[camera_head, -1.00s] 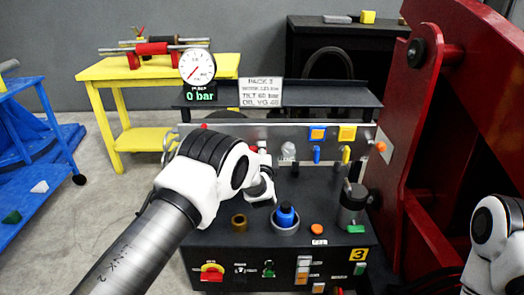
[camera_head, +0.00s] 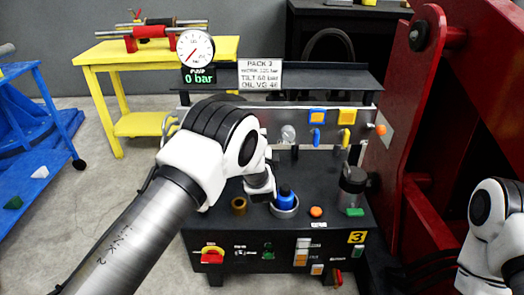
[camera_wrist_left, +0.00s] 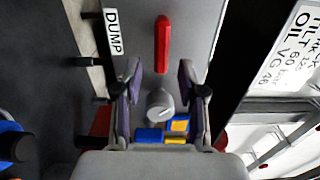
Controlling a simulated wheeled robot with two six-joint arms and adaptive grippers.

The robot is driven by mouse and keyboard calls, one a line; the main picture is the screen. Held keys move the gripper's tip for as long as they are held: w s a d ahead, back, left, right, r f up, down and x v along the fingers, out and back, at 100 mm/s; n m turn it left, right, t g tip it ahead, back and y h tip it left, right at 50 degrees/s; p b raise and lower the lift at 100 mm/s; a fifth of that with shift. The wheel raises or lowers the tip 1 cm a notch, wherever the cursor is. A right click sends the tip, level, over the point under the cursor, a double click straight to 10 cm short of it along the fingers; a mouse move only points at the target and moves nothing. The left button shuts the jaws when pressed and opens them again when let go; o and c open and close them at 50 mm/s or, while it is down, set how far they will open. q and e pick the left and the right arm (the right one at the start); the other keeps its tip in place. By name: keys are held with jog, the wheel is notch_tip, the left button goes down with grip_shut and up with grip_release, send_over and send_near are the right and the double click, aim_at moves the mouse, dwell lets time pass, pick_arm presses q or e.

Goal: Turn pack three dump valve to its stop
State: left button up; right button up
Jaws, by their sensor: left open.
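The dump valve's red lever (camera_wrist_left: 162,43) stands on a grey panel beside a white DUMP label (camera_wrist_left: 113,30) in the left wrist view. My left gripper (camera_wrist_left: 158,78) is open and empty, its fingers on either side of the lever's line. The lever appears just beyond the fingertips, without clear contact. In the head view, my left arm hides the lever and most of the gripper. The pack (camera_head: 225,225) bears a yellow number 3 plate (camera_head: 357,237). My right arm shows at the right edge, its gripper out of frame.
A gauge (camera_head: 195,47) above the pack reads 0 bar, beside a PACK 3 sign (camera_head: 260,75). A grey knob (camera_wrist_left: 160,103) lies near the fingers. A blue bottle (camera_head: 285,193) and a dark cylinder (camera_head: 352,185) stand on the pack. A red frame (camera_head: 420,130) borders the right.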

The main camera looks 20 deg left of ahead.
pick_arm(q)
jog(key=v, duration=0.7)
jog(key=shift+s, duration=0.4)
jog(key=shift+d, duration=0.1)
